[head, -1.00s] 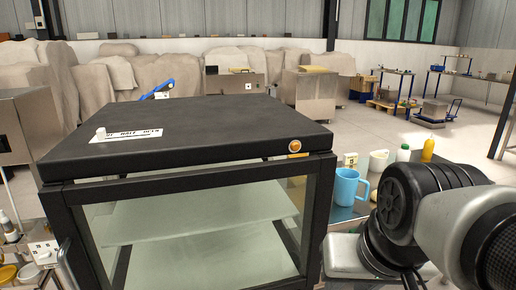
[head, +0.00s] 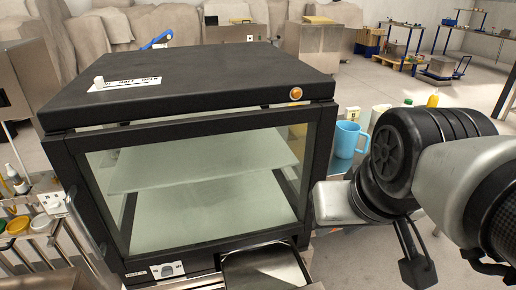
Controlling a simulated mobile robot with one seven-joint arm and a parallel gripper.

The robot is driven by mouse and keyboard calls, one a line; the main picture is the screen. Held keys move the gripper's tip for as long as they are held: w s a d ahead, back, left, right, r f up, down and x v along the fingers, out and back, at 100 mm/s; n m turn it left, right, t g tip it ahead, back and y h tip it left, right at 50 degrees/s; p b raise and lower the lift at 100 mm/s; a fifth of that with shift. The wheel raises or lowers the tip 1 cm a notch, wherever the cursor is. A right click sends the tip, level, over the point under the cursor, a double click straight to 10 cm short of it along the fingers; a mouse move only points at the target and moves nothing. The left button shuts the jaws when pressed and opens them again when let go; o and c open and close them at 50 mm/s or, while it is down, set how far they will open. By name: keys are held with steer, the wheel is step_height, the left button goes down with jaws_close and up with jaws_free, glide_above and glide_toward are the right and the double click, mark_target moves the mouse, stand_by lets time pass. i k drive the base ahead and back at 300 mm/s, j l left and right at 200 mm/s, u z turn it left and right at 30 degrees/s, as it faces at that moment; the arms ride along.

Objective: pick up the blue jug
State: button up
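The blue jug (head: 347,140) stands upright on a metal table to the right of the black glass-sided cabinet, its handle on the right. Its lower part is partly hidden close to my arm. My arm comes in from the right edge. A dark fingered part of my gripper (head: 412,262) hangs below the arm at the lower right, apart from the jug and nearer to me. How far its fingers are spread does not show clearly.
The black cabinet (head: 190,85) with an orange knob fills the middle and left. A white cup (head: 380,113) and a yellow bottle (head: 432,101) stand behind the jug. Bowls (head: 20,224) sit on a table at lower left. Open floor lies to the right.

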mark_target(347, 133)
steer(key=u, duration=0.55)
steer(key=k+j+z, duration=0.15)
steer(key=j+z, duration=0.15)
steer(key=k+j+z, duration=0.15)
steer(key=z, duration=0.15)
steer(key=j+z, duration=0.15)
steer(key=z, duration=0.5)
